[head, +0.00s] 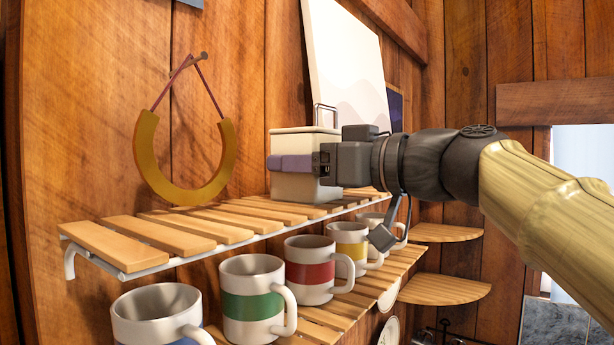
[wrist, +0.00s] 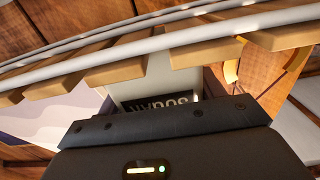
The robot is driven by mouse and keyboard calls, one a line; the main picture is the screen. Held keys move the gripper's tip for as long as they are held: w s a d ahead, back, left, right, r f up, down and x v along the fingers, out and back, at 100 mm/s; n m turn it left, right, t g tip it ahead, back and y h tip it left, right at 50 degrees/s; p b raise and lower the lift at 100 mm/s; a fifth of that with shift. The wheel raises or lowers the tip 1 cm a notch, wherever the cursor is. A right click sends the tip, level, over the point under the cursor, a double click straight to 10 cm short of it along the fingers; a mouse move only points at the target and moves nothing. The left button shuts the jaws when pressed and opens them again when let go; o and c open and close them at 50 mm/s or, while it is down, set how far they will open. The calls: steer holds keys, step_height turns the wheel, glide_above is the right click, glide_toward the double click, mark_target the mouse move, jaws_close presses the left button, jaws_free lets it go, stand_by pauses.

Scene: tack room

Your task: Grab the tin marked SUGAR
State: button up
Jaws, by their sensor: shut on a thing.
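My gripper (head: 325,162) reaches in from the right and is shut on the tin. In the wrist view the pale tin (wrist: 148,82) shows beyond my gripper's dark body. The fingertips are mostly hidden in the wrist view.
Several banded mugs, including a green-banded one (head: 252,305) and a red-banded one (head: 309,270), stand on the lower shelf. A horseshoe (head: 150,175) hangs on the wooden wall at left. A white picture panel (head: 345,60) is behind the tin. The upper shelf's near part is bare.

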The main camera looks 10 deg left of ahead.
steer(key=shift+r, duration=0.15)
steer(key=shift+o, duration=0.2)
steer(key=shift+r+p, duration=0.8)
steer(key=shift+r, duration=4.15)
